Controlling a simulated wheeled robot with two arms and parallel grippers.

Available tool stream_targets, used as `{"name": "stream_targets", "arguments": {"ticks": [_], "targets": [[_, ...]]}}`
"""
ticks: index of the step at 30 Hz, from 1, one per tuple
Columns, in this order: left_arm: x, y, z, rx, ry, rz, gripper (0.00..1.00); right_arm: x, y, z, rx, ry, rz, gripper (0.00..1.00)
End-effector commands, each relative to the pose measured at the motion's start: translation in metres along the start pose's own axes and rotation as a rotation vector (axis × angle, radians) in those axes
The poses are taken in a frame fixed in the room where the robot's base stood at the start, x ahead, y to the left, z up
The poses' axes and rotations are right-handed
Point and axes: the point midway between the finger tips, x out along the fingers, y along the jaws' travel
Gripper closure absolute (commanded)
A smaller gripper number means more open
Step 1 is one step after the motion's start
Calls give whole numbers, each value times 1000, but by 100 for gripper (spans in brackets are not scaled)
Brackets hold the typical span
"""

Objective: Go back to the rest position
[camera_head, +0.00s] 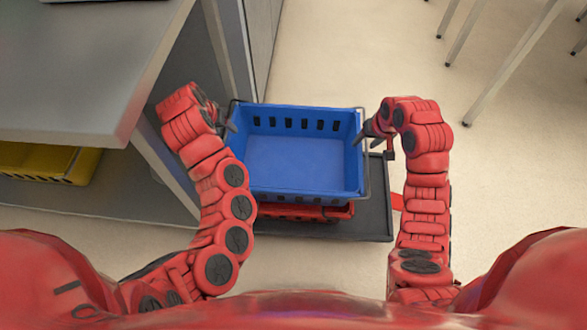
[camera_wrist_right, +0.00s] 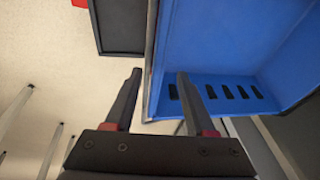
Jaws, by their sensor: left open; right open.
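My left gripper (camera_head: 226,127) is at the left side of a blue crate (camera_head: 292,165), by its left handle. My right gripper (camera_head: 372,133) is at the crate's right side, close to the right handle. In the right wrist view my right gripper (camera_wrist_right: 157,100) is open, with one finger over the blue crate (camera_wrist_right: 205,50) and the other outside its wall. The crate looks empty. It sits on top of a red crate (camera_head: 300,212), on a dark platform (camera_head: 375,205). Whether the fingers touch the crate is unclear.
A grey metal table (camera_head: 80,80) stands at the left, with a yellow crate (camera_head: 45,160) on its lower shelf. Thin metal legs (camera_head: 510,65) stand at the top right. The floor (camera_head: 520,170) at the right is clear.

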Motion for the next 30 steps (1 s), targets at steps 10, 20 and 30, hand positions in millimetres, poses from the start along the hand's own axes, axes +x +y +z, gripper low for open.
{"name": "stream_targets", "arguments": {"ticks": [10,20,30], "targets": [[0,0,0,0,0,0,46,-25,0,0,0,-1,0,45],[0,0,0,0,0,0,46,-24,0,0,1,-2,0,45],[16,-17,-19,-6,129,-98,46,-10,-8,-29,18,162,-44,45]]}}
